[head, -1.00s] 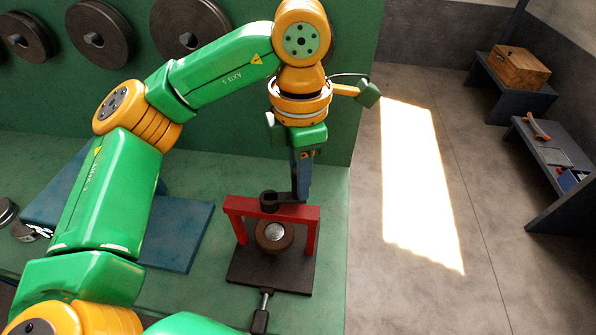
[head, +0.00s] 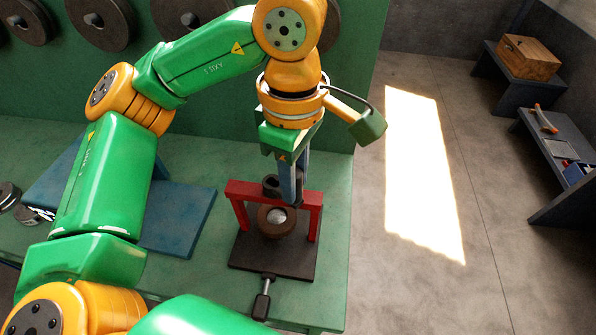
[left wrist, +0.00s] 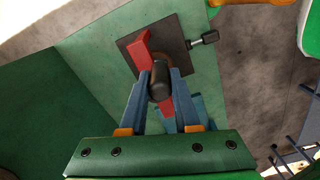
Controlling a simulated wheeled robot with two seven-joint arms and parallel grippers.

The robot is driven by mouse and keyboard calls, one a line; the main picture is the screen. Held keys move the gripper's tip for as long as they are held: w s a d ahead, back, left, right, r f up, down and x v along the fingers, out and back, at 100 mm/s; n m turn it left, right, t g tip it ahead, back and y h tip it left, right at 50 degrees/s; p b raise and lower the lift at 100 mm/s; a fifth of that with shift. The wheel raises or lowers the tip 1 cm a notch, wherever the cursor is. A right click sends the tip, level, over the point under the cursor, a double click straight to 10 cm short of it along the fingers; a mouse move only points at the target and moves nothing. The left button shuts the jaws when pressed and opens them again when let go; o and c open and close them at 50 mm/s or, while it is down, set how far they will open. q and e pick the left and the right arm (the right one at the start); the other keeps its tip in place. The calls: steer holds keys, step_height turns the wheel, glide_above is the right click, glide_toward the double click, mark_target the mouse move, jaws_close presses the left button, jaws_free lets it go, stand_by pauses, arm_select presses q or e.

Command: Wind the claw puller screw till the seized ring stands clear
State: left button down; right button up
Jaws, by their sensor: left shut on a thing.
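The claw puller (head: 249,189) is a red frame standing over a dark base plate (head: 262,262). Its black screw head (head: 270,184) is at the top bar. The seized ring (head: 264,222) is a brown disc under the bar, around a silver shaft end (head: 277,216). My left gripper (head: 291,198) points down, its blue fingers shut on the dark crank handle of the screw, at the right near side of the screw head. In the left wrist view the crank handle (left wrist: 159,82) sits between the fingertips. The fingers hide part of the bar and ring. My right gripper is out of view.
A black-handled bar (head: 263,300) sticks out from the base plate towards the bench front. A blue plate (head: 180,225) lies left on the green bench (head: 200,280). Dark discs (head: 100,30) hang on the back panel. Open floor and side benches (head: 562,150) lie right.

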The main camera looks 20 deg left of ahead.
arm_select(q)
steer(key=shift+s+m, duration=0.15)
steer(key=shift+m, duration=0.15)
stand_by(0.4)
steer(key=c, duration=0.6)
jaws_free()
steer(key=shift+c, duration=0.2)
step_height(320, 180, up, 7)
steer(key=shift+f+p, duration=0.2)
steer(key=shift+p, duration=0.55)
steer(key=shift+s+r, duration=0.1)
steer(key=shift+r, duration=0.2)
steer(key=shift+a, duration=0.1)
steer(key=shift+f, duration=0.1)
